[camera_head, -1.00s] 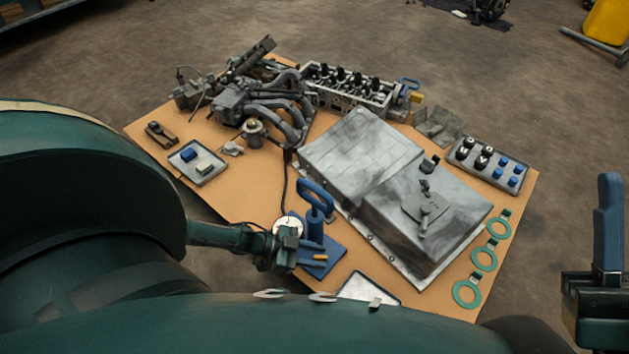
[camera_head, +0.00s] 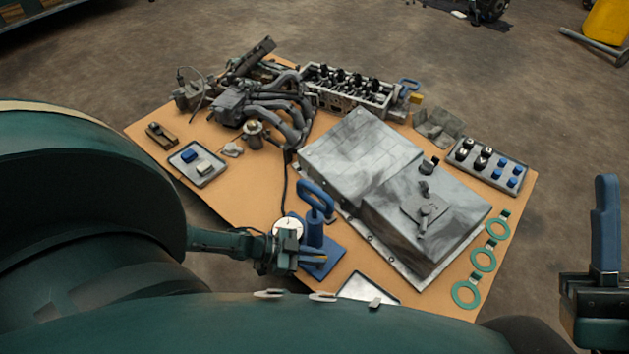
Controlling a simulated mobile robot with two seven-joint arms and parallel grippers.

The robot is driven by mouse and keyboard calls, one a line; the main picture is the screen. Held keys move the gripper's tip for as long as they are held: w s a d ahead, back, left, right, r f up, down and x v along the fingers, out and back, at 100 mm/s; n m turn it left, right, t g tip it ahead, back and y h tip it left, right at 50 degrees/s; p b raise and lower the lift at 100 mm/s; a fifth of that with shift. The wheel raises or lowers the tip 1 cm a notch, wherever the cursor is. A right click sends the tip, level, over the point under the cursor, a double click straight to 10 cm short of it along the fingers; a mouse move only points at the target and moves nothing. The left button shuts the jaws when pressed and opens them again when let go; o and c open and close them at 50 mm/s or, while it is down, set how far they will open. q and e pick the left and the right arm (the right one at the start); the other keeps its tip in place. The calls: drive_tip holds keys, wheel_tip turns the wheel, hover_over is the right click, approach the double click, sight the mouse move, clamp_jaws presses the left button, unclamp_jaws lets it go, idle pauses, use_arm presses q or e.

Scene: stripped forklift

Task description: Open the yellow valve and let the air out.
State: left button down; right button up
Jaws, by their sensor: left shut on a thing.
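My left gripper (camera_head: 299,260) comes in from the left, at the pump's base beside the gauge, and is shut on the yellow valve. Its fingers hide part of the valve. My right gripper (camera_head: 605,240) is at the right picture edge, away from the board; its jaw gap is not clear.
The brown board (camera_head: 245,193) carries a grey cover (camera_head: 360,155), a cylinder head (camera_head: 348,92), manifold parts (camera_head: 262,103), green rings (camera_head: 483,258) and trays (camera_head: 197,163). A black hose (camera_head: 285,185) runs up from the pump.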

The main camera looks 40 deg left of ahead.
use_arm(q)
drive_tip(key=shift+s+r+n+t, duration=0.1)
drive_tip(key=shift+s+n+t, duration=0.05)
drive_tip(key=shift+n+t, duration=0.15)
drive_tip(key=shift+n+y+p, duration=0.3)
drive_tip(key=shift+y+p, duration=0.1)
drive_tip(key=shift+p, duration=0.1)
drive_tip(key=shift+s+d+n+t+y+p, duration=0.1)
drive_tip(key=shift+d+n+t+y+p, duration=0.05)
drive_tip(key=shift+n+t+y+p, duration=1.1)
drive_tip(key=shift+n+t+y, duration=0.35)
drive_tip(key=shift+n+y, duration=0.4)
use_arm(e)
drive_tip(key=shift+w+a+f+m+h, duration=0.1)
drive_tip(key=shift+a+f+m+h, duration=0.05)
drive_tip(key=shift+f+m+h, duration=1.25)
drive_tip(key=shift+w+a+f+m+h, duration=0.1)
drive_tip(key=shift+f+m+h, duration=1.15)
drive_tip(key=shift+m+h, duration=0.15)
drive_tip(key=shift+f, duration=0.1)
use_arm(q)
drive_tip(key=c, duration=1.5)
unclamp_jaws()
